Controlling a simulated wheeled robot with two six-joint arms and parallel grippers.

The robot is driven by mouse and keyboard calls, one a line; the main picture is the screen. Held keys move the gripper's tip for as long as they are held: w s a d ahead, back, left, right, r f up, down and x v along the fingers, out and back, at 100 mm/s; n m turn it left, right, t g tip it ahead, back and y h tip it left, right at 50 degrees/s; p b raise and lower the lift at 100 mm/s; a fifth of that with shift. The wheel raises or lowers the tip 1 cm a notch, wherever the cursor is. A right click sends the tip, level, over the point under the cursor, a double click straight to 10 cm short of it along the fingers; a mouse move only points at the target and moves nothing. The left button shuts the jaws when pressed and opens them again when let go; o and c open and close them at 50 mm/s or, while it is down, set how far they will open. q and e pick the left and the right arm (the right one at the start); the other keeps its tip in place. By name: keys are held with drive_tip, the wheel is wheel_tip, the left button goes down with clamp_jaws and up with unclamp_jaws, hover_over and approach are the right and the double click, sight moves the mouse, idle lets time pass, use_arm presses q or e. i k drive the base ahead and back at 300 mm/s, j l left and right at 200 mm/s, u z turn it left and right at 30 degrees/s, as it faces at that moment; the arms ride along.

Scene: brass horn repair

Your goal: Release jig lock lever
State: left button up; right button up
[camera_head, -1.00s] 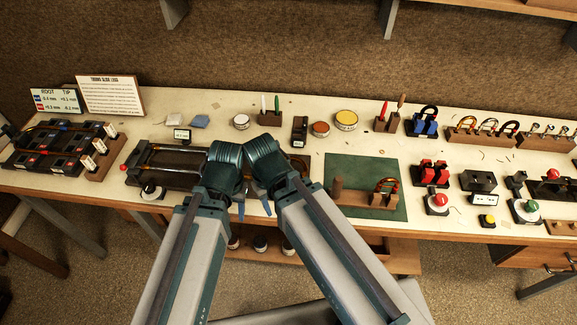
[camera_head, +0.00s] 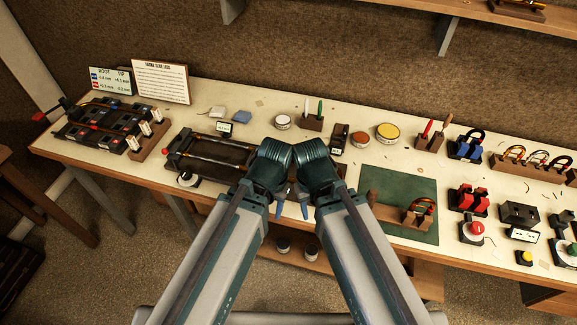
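A long dark jig (camera_head: 110,122) with brass tubes stands at the left end of the bench. A lever with a red knob (camera_head: 38,116) sticks out at its left end; I cannot tell whether it is locked. A second dark jig (camera_head: 240,155) with metal rods lies left of centre, partly behind my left arm, with a black knob (camera_head: 187,178) at its front. My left gripper (camera_head: 280,213) and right gripper (camera_head: 304,209) show only as small blue-grey tips below my folded arms, near the bench's front edge. Both seem apart from the levers; their fingers are mostly hidden.
A green mat (camera_head: 395,185) carries a wooden block with a brass bow. Red-knob (camera_head: 475,229) and green-knob devices (camera_head: 565,252) stand at the right. Tins, tool holders and two signs (camera_head: 160,82) line the back. A stool (camera_head: 30,180) stands left of the bench.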

sight(165, 150)
drive_tip(key=i+j+u, duration=0.25)
drive_tip(key=j, duration=0.15)
drive_tip(key=i+j+u, duration=0.2)
drive_tip(key=j, duration=0.2)
drive_tip(key=i+j+u, duration=0.1)
drive_tip(key=j+u, duration=0.15)
drive_tip(key=j, duration=0.1)
